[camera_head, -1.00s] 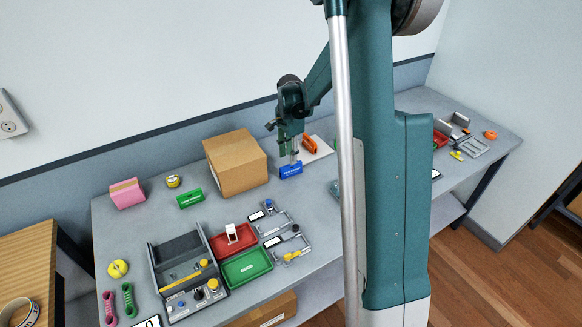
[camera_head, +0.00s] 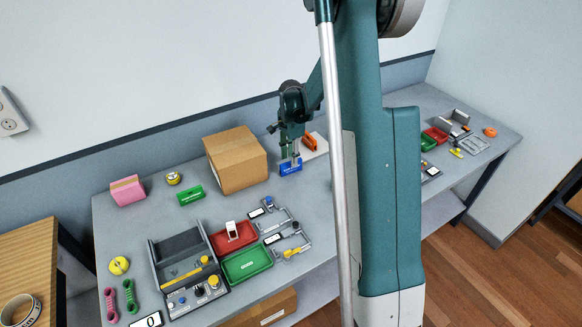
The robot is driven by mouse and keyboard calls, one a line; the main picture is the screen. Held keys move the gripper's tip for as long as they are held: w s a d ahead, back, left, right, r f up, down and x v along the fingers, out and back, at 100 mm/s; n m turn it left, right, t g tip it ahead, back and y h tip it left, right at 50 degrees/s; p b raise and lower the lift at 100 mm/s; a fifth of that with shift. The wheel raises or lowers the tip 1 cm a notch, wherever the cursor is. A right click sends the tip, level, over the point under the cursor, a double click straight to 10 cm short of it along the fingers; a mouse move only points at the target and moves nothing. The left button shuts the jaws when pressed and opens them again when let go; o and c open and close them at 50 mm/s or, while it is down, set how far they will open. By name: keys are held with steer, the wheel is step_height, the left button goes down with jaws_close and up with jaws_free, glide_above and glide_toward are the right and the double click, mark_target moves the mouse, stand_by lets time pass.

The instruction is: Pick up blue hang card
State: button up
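The blue hang card (camera_head: 291,170) stands on the grey bench just right of the cardboard box, with pale lettering on its front. My gripper (camera_head: 290,160) points down right at the card's top edge, and its fingers overlap the card in this view. The fingers are too small here to tell whether they are open or closed on the card. The card looks to be at bench level.
A cardboard box (camera_head: 236,162) stands close to the left of my gripper. An orange item (camera_head: 309,142) lies just behind on a white sheet. A green card (camera_head: 191,196), red tray (camera_head: 233,237) and green tray (camera_head: 246,264) lie further left.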

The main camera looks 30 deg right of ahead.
steer(key=shift+f, duration=0.2)
steer(key=shift+f, duration=2.5)
steer(key=c, duration=0.7)
